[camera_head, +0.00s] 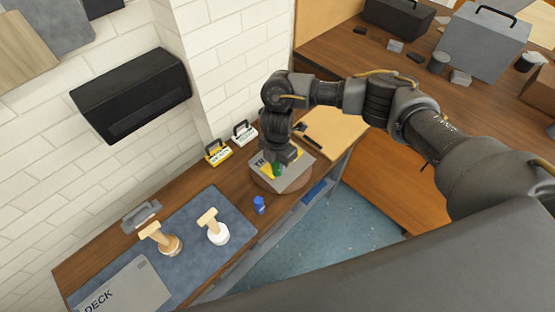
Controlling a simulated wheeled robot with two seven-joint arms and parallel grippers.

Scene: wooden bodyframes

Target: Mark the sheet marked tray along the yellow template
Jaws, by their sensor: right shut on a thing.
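A yellow piece (266,170), which looks like part of the template, shows on the sheet beside the gripper. My right gripper (278,164) points down over the sheet, shut on a small green thing (277,171) that looks like a marker. I cannot tell whether its tip touches the sheet. My left gripper is not in view.
A blue object (259,204) stands left of the disc. A yellow holder (217,153) and a white holder (244,133) are near the wall. Two wooden-handled tools (216,231) (165,240) stand on a blue-grey mat (196,253), near a sheet marked "DECK" (138,283).

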